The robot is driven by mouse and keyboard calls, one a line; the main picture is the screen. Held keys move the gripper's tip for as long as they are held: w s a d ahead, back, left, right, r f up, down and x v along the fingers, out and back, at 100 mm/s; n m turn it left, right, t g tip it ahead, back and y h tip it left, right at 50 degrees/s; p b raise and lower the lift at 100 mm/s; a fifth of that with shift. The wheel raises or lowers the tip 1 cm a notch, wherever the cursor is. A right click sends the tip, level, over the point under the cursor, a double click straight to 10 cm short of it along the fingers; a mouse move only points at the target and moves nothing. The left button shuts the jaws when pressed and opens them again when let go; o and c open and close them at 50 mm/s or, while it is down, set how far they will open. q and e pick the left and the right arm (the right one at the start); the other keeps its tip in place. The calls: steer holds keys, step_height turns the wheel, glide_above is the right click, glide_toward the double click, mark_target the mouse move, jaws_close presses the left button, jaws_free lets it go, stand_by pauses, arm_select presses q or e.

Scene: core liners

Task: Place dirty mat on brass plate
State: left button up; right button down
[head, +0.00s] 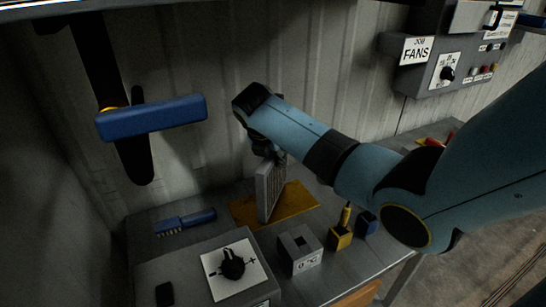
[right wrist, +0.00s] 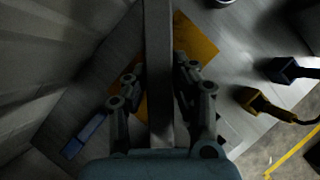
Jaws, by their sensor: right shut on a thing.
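The mat (head: 268,192), a thin grey panel with a ribbed face, stands upright on edge over the brass plate (head: 298,198). The plate is a flat yellow-orange sheet on the grey table. My right gripper (head: 267,153) is shut on the mat's upper edge from above. In the right wrist view the mat (right wrist: 158,60) runs edge-on between the fingers (right wrist: 160,90), with the brass plate (right wrist: 196,42) beneath it. The mat's lower edge overlaps the plate in the head view; I cannot tell if it touches. My left gripper is not in view.
A blue brush (head: 185,222) lies left of the plate. A corrugated wall stands behind; a fan control box (head: 440,75) hangs upper right.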

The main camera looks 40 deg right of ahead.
steer(key=shift+f, duration=0.65)
steer(key=c, duration=1.1)
jaws_free()
steer(key=shift+f, duration=0.1)
steer(key=v, duration=1.2)
steer(key=shift+d, duration=0.1)
